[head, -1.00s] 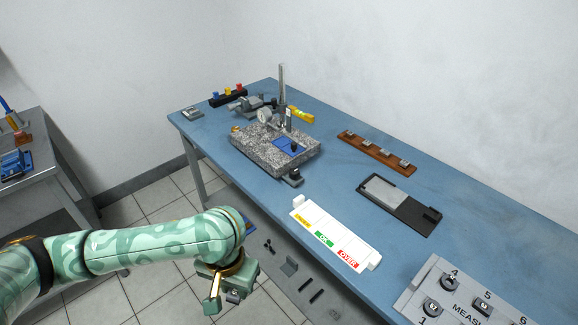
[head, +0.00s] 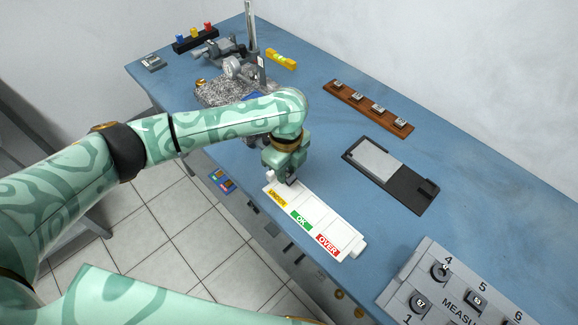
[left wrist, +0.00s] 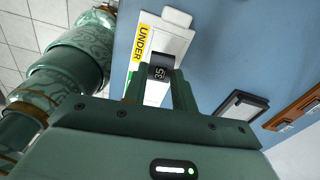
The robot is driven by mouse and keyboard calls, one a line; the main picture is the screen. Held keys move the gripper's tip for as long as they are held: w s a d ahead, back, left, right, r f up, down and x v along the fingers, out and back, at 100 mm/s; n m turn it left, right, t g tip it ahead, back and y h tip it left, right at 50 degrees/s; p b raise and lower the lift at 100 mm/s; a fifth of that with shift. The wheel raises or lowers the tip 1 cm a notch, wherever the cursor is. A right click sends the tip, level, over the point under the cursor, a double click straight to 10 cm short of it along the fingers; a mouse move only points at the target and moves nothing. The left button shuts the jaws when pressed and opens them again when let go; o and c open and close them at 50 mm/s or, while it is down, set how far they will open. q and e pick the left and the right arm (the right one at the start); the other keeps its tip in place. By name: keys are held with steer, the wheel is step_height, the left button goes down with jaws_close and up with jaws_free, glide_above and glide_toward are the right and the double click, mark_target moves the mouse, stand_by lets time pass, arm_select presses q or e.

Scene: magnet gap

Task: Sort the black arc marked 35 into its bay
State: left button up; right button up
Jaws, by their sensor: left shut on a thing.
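My left gripper (head: 289,181) is shut on the black arc marked 35 (left wrist: 160,72). The arc shows between the two fingertips in the left wrist view, with its white number facing the camera. In the head view the gripper mostly hides it. The gripper is over the UNDER end of the white sorting tray (head: 339,228), which has the labels UNDER (head: 278,198), OK (head: 301,220) and OVER (head: 327,245). I cannot tell whether the arc touches the tray. My right gripper is not in view.
A granite stand with a dial gauge (head: 235,68) is behind my arm. A black fixture with a grey plate (head: 375,160) and a brown rack (head: 350,97) lie to the right. The MEASURE board (head: 450,290) holds several dark pieces at lower right. Blue table is clear between.

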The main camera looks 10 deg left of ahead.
arm_select(q)
steer(key=shift+w+d+m, duration=0.2)
steer(key=shift+w+m, duration=0.1)
steer(key=shift+m, duration=0.1)
steer(key=shift+w, duration=0.1)
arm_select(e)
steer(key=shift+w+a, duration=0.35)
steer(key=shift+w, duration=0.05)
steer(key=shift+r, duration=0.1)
